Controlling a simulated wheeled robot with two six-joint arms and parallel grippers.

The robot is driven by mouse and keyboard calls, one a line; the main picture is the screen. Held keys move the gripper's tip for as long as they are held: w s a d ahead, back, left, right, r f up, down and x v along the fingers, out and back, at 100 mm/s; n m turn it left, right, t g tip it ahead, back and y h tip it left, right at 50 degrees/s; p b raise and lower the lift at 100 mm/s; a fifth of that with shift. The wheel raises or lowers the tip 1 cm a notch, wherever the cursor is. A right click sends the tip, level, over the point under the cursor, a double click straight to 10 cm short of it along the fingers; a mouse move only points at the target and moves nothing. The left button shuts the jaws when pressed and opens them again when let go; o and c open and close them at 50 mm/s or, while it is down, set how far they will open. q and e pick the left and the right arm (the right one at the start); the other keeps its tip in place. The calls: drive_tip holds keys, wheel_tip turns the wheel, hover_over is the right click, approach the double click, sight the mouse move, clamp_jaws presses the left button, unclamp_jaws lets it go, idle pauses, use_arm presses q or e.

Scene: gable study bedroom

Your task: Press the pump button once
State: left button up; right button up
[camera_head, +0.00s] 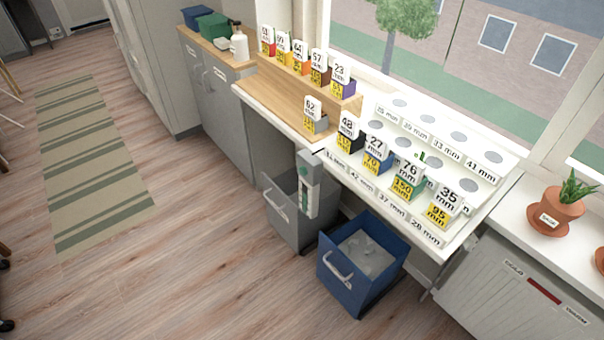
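A white pump bottle (239,46) with a dark pump top stands on the wooden counter at the top, in front of a green box. It is small in the picture, and the button on its top is hard to make out. An upright light grey and green unit (309,184) stands at the front edge of the white table, above a grey bin; I cannot tell whether it has a button. Neither of my grippers is in view.
Boxes with number cards stand on the wooden shelf (284,82) and the white tiered rack (458,178). A grey open bin (284,206) and a blue open bin (336,270) stand below. Potted plants (556,214) are at the right.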

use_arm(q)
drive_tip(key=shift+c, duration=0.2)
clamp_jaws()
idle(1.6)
